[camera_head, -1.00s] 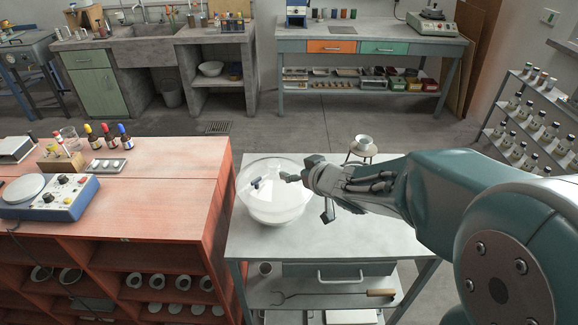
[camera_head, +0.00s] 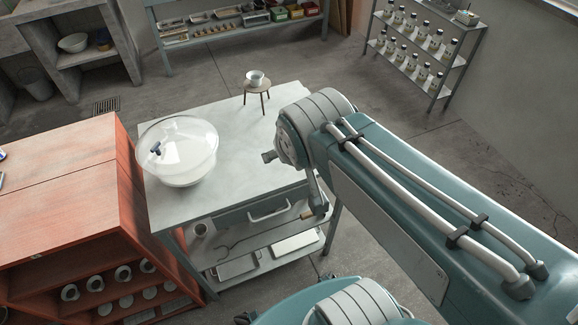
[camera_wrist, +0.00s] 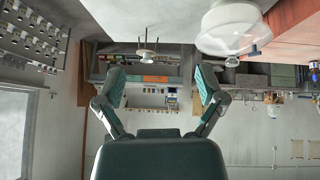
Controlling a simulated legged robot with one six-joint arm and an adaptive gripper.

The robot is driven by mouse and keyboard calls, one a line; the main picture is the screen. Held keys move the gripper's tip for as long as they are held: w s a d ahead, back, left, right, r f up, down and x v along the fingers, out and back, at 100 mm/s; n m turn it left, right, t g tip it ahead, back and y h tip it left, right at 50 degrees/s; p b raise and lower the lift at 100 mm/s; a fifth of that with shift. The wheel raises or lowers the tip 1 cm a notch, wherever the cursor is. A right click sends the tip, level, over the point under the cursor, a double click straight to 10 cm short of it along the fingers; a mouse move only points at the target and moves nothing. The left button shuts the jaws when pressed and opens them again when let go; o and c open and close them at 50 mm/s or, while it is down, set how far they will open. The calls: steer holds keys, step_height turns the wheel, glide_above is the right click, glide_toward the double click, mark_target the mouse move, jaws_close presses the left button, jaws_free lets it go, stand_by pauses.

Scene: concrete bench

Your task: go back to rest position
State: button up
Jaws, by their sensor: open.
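My gripper (camera_wrist: 158,82) shows in the wrist view with its two fingers wide apart and nothing between them. In the head view my bent arm fills the right side, in front of the grey metal table (camera_head: 225,190); the gripper's fingers cannot be made out clearly there. A clear glass vessel with a domed top and a dark knob (camera_head: 183,140) stands on the table's left part. It also shows upside down in the wrist view (camera_wrist: 228,28), apart from my fingers.
A small tripod stand (camera_head: 257,88) with a white bowl (camera_head: 255,77) is at the table's back. A red wooden cabinet (camera_head: 70,190) adjoins the table on the left. A bottle rack (camera_head: 420,50) stands back right. Open floor lies between.

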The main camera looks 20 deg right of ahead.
steer(key=shift+g+y, duration=0.6)
steer(key=shift+g, duration=0.2)
steer(key=s, duration=0.1)
steer(key=s+a, duration=0.1)
steer(key=s, duration=0.3)
steer(key=shift+a+f, duration=0.25)
steer(key=shift+a, duration=0.05)
stand_by(0.8)
